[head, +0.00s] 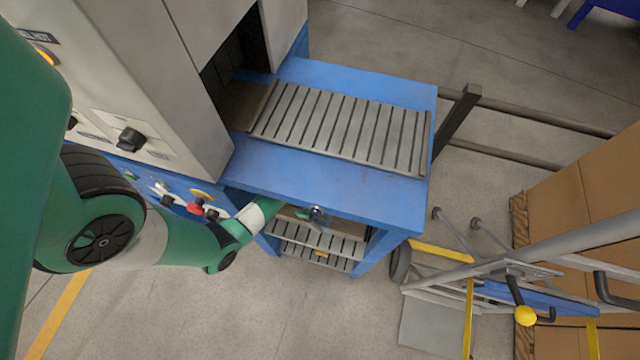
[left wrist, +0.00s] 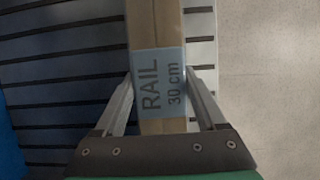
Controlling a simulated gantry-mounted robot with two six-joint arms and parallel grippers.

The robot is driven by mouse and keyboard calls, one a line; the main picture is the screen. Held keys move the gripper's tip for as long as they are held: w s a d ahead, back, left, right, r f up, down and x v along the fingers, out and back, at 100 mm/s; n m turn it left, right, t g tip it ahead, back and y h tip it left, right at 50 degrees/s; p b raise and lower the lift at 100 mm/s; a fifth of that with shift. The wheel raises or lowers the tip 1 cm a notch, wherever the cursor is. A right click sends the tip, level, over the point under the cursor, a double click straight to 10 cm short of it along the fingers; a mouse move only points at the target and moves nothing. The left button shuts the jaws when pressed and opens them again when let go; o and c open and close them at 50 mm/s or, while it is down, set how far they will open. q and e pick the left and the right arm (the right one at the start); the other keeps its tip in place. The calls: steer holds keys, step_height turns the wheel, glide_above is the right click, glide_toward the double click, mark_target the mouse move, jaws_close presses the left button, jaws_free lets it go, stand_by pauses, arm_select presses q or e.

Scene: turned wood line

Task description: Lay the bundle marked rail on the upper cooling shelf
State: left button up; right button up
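The bundle marked rail (left wrist: 158,85) is a light brown wooden piece with a pale blue band reading "RAIL 30 cm". In the left wrist view my left gripper (left wrist: 160,72) has a fingertip against each side of the band, shut on it. The bundle lies over dark-gapped grey slats; I cannot tell whether it touches them. In the head view my left gripper (head: 318,215) is at the front opening under the blue top, at the upper cooling shelf (head: 345,250). The bundle is mostly hidden there. My right gripper is not in view.
A lower slatted shelf (head: 325,262) lies beneath, with a small orange mark. The blue frame's top (head: 330,178) overhangs the opening and carries a slatted bed (head: 345,125). A hand cart (head: 470,270) and cardboard boxes (head: 590,200) stand at the right. Floor in front is clear.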

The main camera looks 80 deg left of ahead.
mark_target(319, 217)
arm_select(q)
steer(key=o, duration=0.3)
steer(key=shift+o, duration=0.2)
steer(key=p+v, duration=0.3)
steer(key=v, duration=0.1)
steer(key=shift+r, duration=0.3)
steer(key=shift+f, duration=0.15)
